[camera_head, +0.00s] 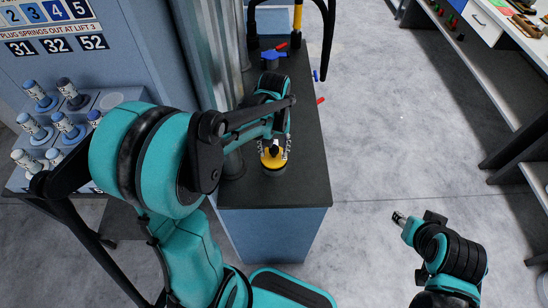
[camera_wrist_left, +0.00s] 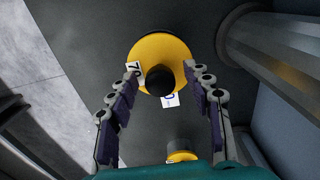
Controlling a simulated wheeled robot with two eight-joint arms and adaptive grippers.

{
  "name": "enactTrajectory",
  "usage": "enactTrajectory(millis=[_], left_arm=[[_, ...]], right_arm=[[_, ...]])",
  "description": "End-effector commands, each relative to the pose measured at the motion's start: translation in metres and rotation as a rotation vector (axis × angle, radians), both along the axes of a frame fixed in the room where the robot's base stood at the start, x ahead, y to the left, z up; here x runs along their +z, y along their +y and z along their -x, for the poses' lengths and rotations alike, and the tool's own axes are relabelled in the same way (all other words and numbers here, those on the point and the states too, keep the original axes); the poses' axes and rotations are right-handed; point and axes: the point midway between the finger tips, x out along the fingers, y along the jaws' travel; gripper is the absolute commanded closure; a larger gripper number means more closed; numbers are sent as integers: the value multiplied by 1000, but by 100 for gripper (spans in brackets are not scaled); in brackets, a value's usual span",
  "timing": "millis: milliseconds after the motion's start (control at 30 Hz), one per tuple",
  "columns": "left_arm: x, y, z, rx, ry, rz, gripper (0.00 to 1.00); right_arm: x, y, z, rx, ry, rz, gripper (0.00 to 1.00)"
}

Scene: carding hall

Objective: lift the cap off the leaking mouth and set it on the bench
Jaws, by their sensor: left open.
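The yellow cap (camera_head: 272,162) with a black knob sits at the near end of the dark-topped bench (camera_head: 305,165). In the left wrist view the cap (camera_wrist_left: 147,48) shows from above, with white tags beside its knob. My left gripper (camera_head: 274,148) is over the cap. Its fingers are open, one on each side of the knob (camera_wrist_left: 160,80), and I see no clear contact. The mouth under the cap is hidden, and no leak shows. My right gripper (camera_head: 400,219) is off to the right above the floor, too small to read.
Grey pipes (camera_head: 212,50) rise close along the bench's left side. Blue, red and yellow valve parts (camera_head: 273,55) stand at its far end. A second yellow-topped piece (camera_wrist_left: 182,156) is below the cap in the wrist view. A plug rack (camera_head: 105,101) is at left.

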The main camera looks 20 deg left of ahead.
Motion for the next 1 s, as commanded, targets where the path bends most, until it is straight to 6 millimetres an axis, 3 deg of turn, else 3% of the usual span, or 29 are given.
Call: enactTrajectory(millis=[233,400,433,767,1000], left_arm=[[-1,0,0,0,0,0,52],[-1,0,0,0,0,0,97],[-1,0,0,0,0,0,100],[1,0,0,0,0,0,100],[25,0,0,0,0,0,100]], right_arm=[[0,0,0,0,0,0,60],[0,0,0,0,0,0,60],[0,0,0,0,0,0,60],[1,0,0,0,0,0,60],[12,0,0,0,0,0,60]])
